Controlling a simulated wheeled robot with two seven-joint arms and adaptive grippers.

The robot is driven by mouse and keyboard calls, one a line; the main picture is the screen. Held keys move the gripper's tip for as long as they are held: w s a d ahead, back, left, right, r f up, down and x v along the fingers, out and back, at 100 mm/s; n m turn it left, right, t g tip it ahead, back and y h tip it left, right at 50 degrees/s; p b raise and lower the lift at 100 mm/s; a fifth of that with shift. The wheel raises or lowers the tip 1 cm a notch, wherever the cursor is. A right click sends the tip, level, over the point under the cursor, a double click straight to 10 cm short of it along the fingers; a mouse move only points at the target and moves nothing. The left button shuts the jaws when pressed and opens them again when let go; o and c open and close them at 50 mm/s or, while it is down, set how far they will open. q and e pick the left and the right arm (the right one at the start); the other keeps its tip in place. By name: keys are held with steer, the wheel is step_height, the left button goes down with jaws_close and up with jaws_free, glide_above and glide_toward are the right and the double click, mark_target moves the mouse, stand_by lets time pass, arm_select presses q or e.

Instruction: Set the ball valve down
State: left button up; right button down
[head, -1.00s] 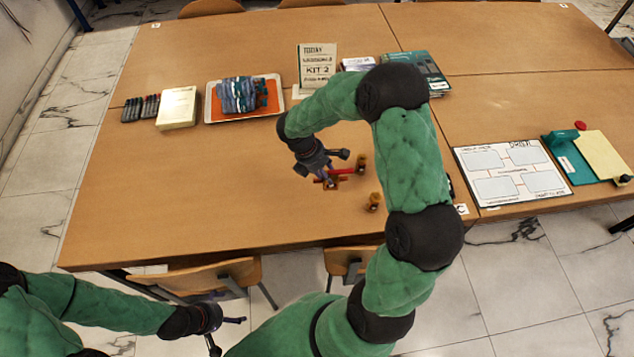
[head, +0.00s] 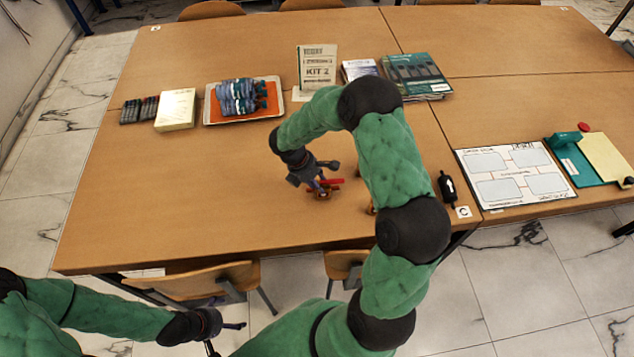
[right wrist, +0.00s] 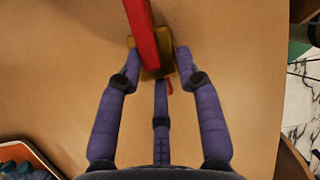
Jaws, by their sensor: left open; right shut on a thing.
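The ball valve has a brass body (right wrist: 153,64) and a long red handle (right wrist: 141,28). In the head view the valve (head: 325,187) shows above the near middle of the table. My right gripper (head: 322,182) is shut on it from above. In the right wrist view the gripper's fingers (right wrist: 157,72) close around the brass body, and the handle points away toward the top edge. I cannot tell whether the valve touches the table. My left gripper (head: 224,338) is open and empty at the lower left, off the table's near edge.
A brass fitting (head: 371,209) is mostly hidden behind my right arm. A black part with a white arrow (head: 447,188) lies by the C label (head: 463,211). A tray (head: 210,117) with several blue-grey items and a KIT 2 sign (head: 317,68) stand farther back. The table's left front (head: 170,210) is clear.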

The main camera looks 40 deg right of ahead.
steer(key=c, duration=0.8)
jaws_free()
steer(key=shift+w+a+r, duration=0.1)
steer(key=shift+a+r, duration=0.05)
steer(key=shift+r, duration=0.35)
steer(key=p+v, duration=0.3)
steer(key=v, duration=0.8)
